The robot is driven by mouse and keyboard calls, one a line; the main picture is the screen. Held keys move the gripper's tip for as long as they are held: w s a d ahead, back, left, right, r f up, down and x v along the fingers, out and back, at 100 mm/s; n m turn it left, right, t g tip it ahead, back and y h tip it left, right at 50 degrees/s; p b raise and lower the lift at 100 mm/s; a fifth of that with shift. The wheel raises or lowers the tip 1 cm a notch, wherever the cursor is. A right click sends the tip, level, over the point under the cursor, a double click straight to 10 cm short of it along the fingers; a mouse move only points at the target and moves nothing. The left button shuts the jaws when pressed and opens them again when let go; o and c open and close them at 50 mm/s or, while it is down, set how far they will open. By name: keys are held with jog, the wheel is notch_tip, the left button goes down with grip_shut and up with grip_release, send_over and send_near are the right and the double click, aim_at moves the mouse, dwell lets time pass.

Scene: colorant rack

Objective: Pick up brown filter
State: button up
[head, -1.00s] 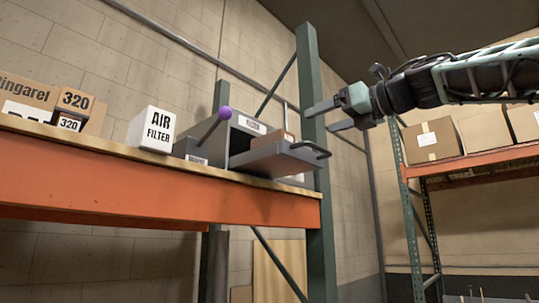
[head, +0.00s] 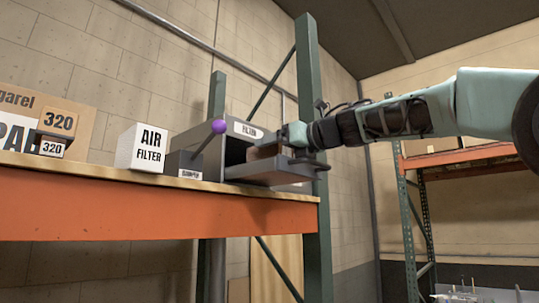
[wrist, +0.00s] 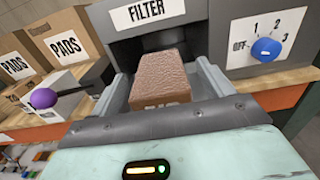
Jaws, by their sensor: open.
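The brown filter (wrist: 160,78) is a rough-textured block in the middle of the wrist view. It sits on the pulled-out tray (head: 272,171) of the grey filter box (head: 180,140). In the head view, only part of the brown filter (head: 262,152) shows beside my gripper. My gripper (wrist: 163,70) is open, with one finger on each side of the brown filter. Whether the fingers touch it cannot be told. The far end of the filter faces the box's dark opening.
A purple-knobbed lever (head: 219,126) stands left of the opening, with a damper box (head: 184,165) below. A white air filter box (head: 141,148) stands farther left. A blue dial (wrist: 266,49) is right of the opening. A green rack post (head: 314,150) stands close to my gripper.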

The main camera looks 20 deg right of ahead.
jog(key=shift+x, duration=0.85)
jog(key=c, duration=1.1)
jog(key=shift+o, duration=0.2)
jog(key=shift+r, duration=0.1)
